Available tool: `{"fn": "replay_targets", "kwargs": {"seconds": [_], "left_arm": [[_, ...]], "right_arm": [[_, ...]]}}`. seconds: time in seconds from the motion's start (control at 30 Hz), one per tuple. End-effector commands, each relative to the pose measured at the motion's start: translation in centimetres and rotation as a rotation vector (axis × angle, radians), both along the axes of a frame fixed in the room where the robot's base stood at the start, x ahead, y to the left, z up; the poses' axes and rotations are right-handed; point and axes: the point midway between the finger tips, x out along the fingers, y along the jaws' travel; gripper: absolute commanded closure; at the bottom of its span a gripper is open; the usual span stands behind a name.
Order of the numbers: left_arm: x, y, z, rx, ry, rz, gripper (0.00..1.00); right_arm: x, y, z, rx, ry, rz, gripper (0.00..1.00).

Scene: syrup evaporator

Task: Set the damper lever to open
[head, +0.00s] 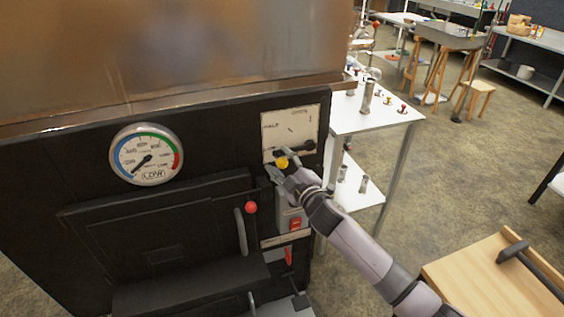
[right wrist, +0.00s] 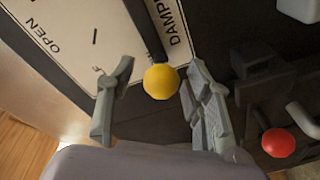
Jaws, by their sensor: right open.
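The damper lever is a dark bar (right wrist: 146,32) ending in a yellow ball knob (head: 281,162). It lies along the lower part of a pale label plate (head: 284,125) on the black evaporator front. In the right wrist view, the plate reads "OPEN" and "DAMP…", and the bar runs up from the yellow knob (right wrist: 160,81) along the "DAMP…" side, away from the "OPEN" mark. My right gripper (head: 276,161) is open, with its fingers on either side of the knob. In the right wrist view, small gaps show beside the knob. My left gripper is not in view.
A round dial gauge (head: 147,154) sits left of the plate. A red ball knob (head: 251,207) on a handle and a grey box with a red switch (head: 295,223) are below. A white table (head: 375,112) stands to the right. A wooden-topped surface (head: 495,280) is at lower right.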

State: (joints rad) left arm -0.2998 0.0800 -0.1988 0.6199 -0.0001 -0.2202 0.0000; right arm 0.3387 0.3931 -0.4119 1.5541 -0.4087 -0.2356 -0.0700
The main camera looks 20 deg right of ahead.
Motion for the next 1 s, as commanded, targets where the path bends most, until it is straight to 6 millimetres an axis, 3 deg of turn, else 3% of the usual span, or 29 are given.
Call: {"fn": "replay_targets", "kwargs": {"seconds": [0.23,0.9,1.0], "left_arm": [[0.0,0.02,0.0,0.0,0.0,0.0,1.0],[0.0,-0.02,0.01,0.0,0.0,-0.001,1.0],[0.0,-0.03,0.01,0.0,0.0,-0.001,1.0]], "right_arm": [[0.07,0.01,-0.01,0.0,0.0,0.0,0.53],[0.05,-0.04,0.02,0.0,0.001,-0.001,0.98],[0.06,-0.06,0.03,0.0,0.0,-0.001,1.0]]}}
